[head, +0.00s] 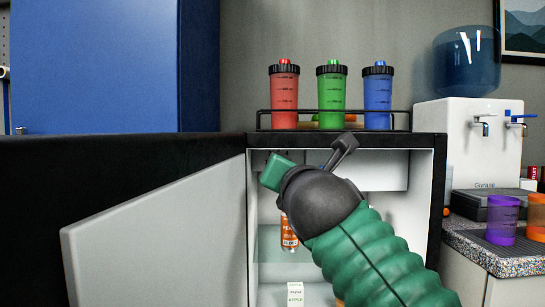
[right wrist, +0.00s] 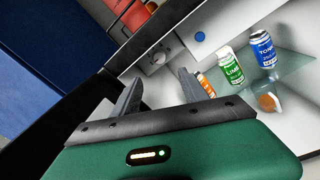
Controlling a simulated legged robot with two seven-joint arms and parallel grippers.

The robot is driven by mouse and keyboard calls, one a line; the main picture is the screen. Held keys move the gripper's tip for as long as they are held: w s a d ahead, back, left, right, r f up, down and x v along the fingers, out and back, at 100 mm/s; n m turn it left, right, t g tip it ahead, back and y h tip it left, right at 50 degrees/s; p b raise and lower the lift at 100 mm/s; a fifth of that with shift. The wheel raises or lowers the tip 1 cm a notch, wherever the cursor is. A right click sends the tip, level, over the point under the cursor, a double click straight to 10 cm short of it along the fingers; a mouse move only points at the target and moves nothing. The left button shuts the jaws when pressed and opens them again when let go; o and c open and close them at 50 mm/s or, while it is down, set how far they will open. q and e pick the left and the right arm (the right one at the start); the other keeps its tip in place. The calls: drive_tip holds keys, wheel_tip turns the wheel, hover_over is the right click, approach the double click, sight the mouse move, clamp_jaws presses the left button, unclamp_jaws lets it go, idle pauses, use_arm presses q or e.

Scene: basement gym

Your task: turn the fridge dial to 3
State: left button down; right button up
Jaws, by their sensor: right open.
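My left gripper is out of view.
Red (head: 285,97), green (head: 331,97) and blue shaker bottles (head: 377,97) stand on top. A water dispenser (head: 465,140) is at right.

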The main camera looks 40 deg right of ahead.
drive_tip(key=p+x, duration=1)
drive_tip(key=x, duration=0.4)
drive_tip(key=shift+w, duration=0.15)
drive_tip(key=shift+d+f, duration=0.1)
drive_tip(key=shift+f, duration=0.05)
clamp_jaws()
